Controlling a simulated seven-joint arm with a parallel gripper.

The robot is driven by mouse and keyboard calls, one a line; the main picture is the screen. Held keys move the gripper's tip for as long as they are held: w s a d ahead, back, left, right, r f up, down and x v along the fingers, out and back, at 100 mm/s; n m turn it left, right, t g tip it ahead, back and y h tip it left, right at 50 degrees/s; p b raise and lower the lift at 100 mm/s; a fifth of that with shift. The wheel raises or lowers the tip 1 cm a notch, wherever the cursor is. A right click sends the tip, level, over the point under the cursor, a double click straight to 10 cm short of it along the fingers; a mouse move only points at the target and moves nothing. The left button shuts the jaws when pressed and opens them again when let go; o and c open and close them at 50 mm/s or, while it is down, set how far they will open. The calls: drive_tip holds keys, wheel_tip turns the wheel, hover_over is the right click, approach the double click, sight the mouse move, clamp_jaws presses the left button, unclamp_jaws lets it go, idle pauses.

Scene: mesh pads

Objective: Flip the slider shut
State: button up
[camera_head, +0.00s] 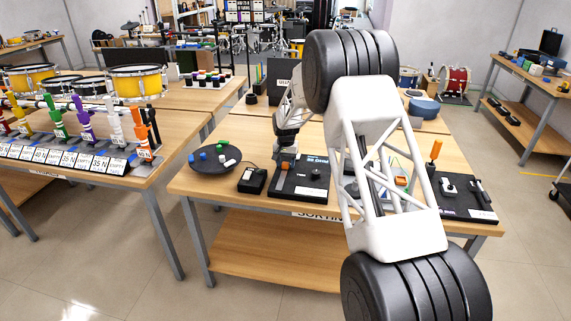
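My white and black arm reaches across the table, and my gripper (286,154) points down at the back left corner of a black board (290,191). The gripper is too small in this view to tell whether its fingers are open or shut, or whether it touches anything. The board carries a small dark knob (316,174). A second black board (465,208) at the right carries a white fitting and a dark bar-like part. I cannot tell for sure which part is the slider, or whether it is open or shut. My arm hides the table's middle.
An orange-handled tool (435,151) stands upright at the right. The table's front left corner is clear.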

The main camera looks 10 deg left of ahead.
sight(287, 163)
drive_tip(key=shift+o, duration=0.2)
drive_tip(key=shift+r, duration=0.1)
drive_tip(key=shift+r, duration=3.75)
drive_tip(key=shift+d+r, duration=0.1)
drive_tip(key=shift+s+d+r, duration=0.15)
drive_tip(key=shift+s+r, duration=0.05)
drive_tip(key=shift+r, duration=0.05)
drive_tip(key=s+d+r+t, duration=0.1)
drive_tip(key=s+d+r, duration=2.35)
drive_tip(key=s, duration=0.35)
drive_tip(key=s+d+f, duration=0.1)
drive_tip(key=s+d, duration=0.3)
drive_tip(key=s, duration=0.8)
drive_tip(key=s+d+f+t, duration=0.1)
drive_tip(key=s+d, duration=0.4)
drive_tip(key=s, duration=0.7)
drive_tip(key=s+d+f, duration=0.1)
drive_tip(key=s+d, duration=0.4)
drive_tip(key=s, duration=0.7)
drive_tip(key=shift+s+f+t, duration=0.15)
drive_tip(key=shift+s+t, duration=0.15)
drive_tip(key=shift+s, duration=0.1)
